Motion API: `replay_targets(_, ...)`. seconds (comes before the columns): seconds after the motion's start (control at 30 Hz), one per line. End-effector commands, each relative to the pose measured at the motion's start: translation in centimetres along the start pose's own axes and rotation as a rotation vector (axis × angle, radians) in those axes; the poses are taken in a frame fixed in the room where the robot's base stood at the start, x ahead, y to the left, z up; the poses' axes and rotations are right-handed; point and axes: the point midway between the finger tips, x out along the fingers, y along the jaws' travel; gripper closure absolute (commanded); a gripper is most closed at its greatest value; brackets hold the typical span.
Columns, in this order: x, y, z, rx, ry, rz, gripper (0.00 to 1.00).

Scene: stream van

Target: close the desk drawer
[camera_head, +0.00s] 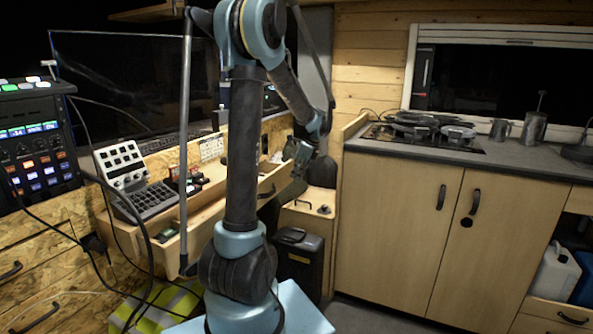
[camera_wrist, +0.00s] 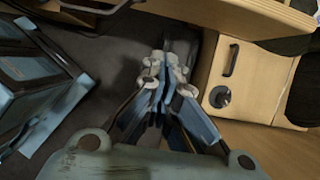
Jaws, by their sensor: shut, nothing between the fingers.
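The desk drawer (camera_head: 206,226) is a long, light wooden drawer under the desk at left of centre in the head view. It stands pulled out, with its open top and some small items inside showing. My arm hides part of its front. My gripper (camera_head: 300,152) is at the far right end of the drawer, close to its front; I cannot tell whether it touches. In the wrist view my gripper (camera_wrist: 165,77) has its fingers together with nothing between them, above the dark floor.
A low wooden unit (camera_wrist: 250,80) with a handle and round knob is right of the gripper. A black bin (camera_head: 299,262) stands before it. A control keypad (camera_head: 135,180) sits on the desk. A kitchen cabinet (camera_head: 400,230) fills the right. Cables hang at left.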

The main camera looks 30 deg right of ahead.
Motion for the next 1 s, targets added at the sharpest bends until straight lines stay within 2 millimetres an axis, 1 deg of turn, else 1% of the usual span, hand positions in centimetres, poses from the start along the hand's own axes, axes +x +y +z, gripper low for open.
replay_targets(0.03,1.0,-0.1,0.0,-0.001,0.0,0.0,1.0)
replay_targets(0.1,2.2,-0.1,0.0,-0.002,0.0,0.0,1.0)
replay_targets(0.27,4.9,-0.1,-0.1,-0.001,0.0,-0.001,1.0)
replay_targets(0.3,5.1,-0.1,0.7,-0.003,0.0,0.0,1.0)
replay_targets(0.4,5.5,0.0,1.9,-0.003,0.0,0.0,1.0)
replay_targets(0.6,6.1,-0.1,3.4,-0.002,0.0,0.0,1.0)
replay_targets(1.0,6.2,0.0,3.7,-0.001,0.0,-0.001,1.0)
